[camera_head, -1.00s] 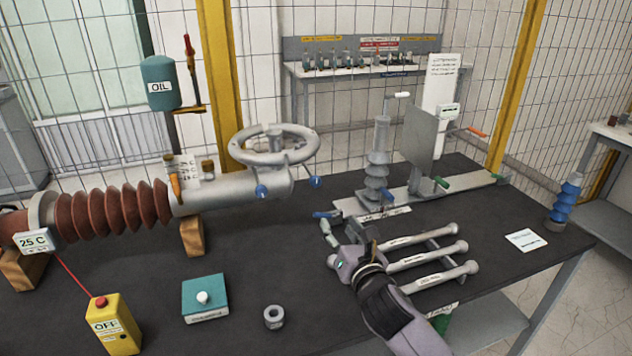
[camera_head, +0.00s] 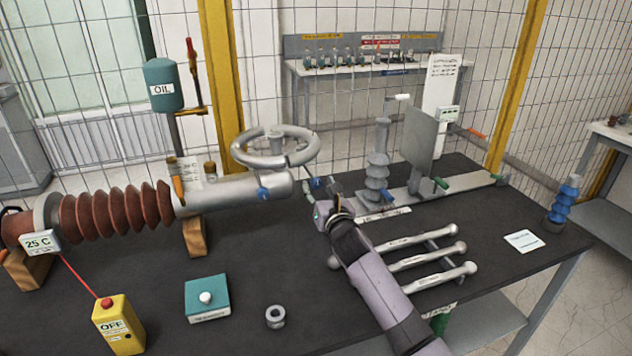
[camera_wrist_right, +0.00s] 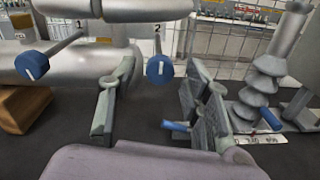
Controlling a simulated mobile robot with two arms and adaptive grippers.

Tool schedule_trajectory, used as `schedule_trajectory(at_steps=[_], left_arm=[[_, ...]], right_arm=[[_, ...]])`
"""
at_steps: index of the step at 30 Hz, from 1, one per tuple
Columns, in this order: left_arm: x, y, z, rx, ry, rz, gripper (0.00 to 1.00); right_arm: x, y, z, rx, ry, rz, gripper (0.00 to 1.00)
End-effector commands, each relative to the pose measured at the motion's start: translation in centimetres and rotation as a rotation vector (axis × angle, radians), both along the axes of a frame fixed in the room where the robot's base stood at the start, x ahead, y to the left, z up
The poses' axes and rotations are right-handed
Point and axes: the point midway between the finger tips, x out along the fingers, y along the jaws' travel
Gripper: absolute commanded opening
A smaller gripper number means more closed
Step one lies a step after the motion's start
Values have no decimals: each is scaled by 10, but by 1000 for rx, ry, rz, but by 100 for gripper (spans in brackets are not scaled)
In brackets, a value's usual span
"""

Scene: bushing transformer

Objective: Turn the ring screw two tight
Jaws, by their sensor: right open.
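Ring screw two is the blue knob marked 2 (camera_wrist_right: 160,69), on a thin shaft from the grey ring at the end of the cylinder. It also shows in the head view (camera_head: 316,183), close to the tips of my right gripper (camera_head: 321,190). In the wrist view my right gripper (camera_wrist_right: 155,103) is open, one finger on each side below the knob, with no visible contact. Ring screw one, the blue knob marked 1 (camera_wrist_right: 31,65), is to the left; it also shows in the head view (camera_head: 263,194). My left gripper is not in view.
A stand with a grey insulator (camera_head: 377,165) and a blue-handled part is close right of my gripper. Several grey rods (camera_head: 425,262) lie on a rack beside my arm.

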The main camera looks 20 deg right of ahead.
Motion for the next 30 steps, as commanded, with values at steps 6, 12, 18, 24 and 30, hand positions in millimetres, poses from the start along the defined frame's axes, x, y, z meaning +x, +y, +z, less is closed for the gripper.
schedule_trajectory(at_steps=[6, 12, 18, 24, 30], left_arm=[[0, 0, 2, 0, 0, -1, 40], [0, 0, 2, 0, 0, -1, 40], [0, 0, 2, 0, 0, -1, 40], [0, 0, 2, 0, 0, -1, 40], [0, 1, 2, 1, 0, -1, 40]], right_arm=[[24, -1, 0, 2, 0, -1, 44], [31, 0, 0, 1, 0, 0, 44], [31, 0, 0, 1, 0, 0, 44], [31, 0, 0, 1, 0, 0, 34], [30, 0, 0, 1, 1, 0, 20]])
